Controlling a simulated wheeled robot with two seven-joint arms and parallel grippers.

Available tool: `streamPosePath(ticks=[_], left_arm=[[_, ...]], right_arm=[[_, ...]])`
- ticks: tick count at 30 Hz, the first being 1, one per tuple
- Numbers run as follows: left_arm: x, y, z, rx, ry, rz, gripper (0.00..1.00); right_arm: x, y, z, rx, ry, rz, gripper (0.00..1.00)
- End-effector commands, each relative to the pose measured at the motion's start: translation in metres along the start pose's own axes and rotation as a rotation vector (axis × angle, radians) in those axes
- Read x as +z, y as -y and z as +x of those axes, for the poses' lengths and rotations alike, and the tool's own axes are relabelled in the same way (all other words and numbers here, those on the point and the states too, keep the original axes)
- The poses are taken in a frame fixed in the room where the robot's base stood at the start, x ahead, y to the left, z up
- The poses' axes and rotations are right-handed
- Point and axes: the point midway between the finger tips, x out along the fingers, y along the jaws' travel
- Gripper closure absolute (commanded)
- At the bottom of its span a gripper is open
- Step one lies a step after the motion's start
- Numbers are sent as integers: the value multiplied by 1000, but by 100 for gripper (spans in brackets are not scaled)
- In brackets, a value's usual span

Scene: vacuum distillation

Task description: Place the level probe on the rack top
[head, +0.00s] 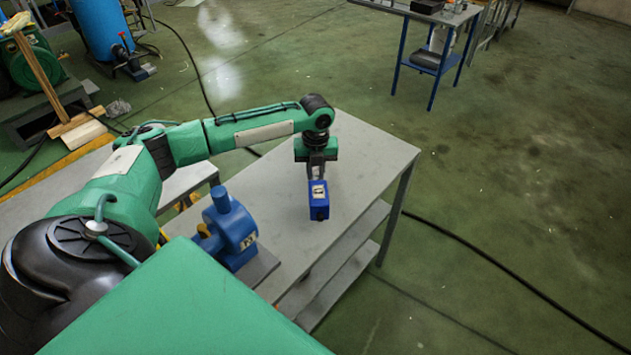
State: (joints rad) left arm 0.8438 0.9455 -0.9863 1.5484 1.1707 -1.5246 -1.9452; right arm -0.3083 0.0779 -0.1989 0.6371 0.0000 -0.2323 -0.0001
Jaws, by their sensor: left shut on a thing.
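The level probe appears to be the small blue box (319,205) with a white label on its top. My left gripper (317,178) points down and is shut on the blue box, over the grey top of the rack (372,160). I cannot tell whether the box touches the surface or hangs just above it. The fingertips are partly hidden by the box. My right gripper is not in view.
A blue pump-like device (229,230) stands on a dark plate at the rack's near left. Lower shelves (335,270) show under the top. The right part of the top is clear. A black cable (490,260) lies on the green floor.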

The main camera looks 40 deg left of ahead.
Motion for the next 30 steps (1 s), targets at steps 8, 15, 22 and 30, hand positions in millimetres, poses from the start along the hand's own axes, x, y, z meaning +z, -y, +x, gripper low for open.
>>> streamPosePath(ticks=[8,15,22,30], left_arm=[[0,0,20,-1,-1,0,100],[0,0,48,-1,1,0,100],[0,0,49,-2,2,0,100],[0,0,52,0,0,0,58]], right_arm=[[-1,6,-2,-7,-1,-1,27],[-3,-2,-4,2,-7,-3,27],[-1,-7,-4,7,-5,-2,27],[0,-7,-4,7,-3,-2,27]])
